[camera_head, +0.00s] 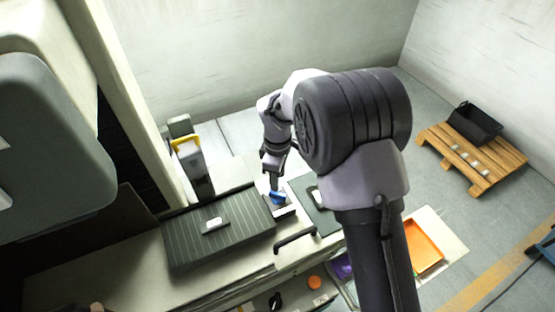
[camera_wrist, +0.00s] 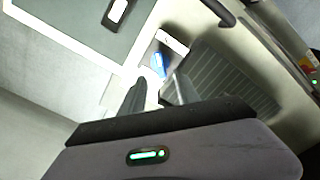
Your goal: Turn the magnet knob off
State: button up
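The magnet knob appears as a small blue piece (camera_head: 277,198) at the right edge of a dark ribbed plate (camera_head: 180,240). In the wrist view the blue knob (camera_wrist: 158,65) shows just beyond and between my fingertips. A small light block (camera_head: 213,225) lies on the ribbed plate, which also shows in the wrist view (camera_wrist: 235,75). My gripper (camera_head: 275,182) points down right above the knob. In the wrist view my gripper (camera_wrist: 160,85) has its two dark fingers apart, with nothing visibly held. I cannot tell whether the fingers touch the knob, or the knob's exact angle.
A dark grey mat (camera_head: 304,190) with a pale item lies right of the knob. A black bar handle (camera_head: 295,239) stands at the bench's front edge. A grey and yellow upright device (camera_head: 190,160) stands behind the plate. An orange tray (camera_head: 424,245) and a wooden pallet (camera_head: 440,143) are right.

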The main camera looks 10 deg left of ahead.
notch_tip(320, 180, up, 10)
jog(key=p, duration=0.1)
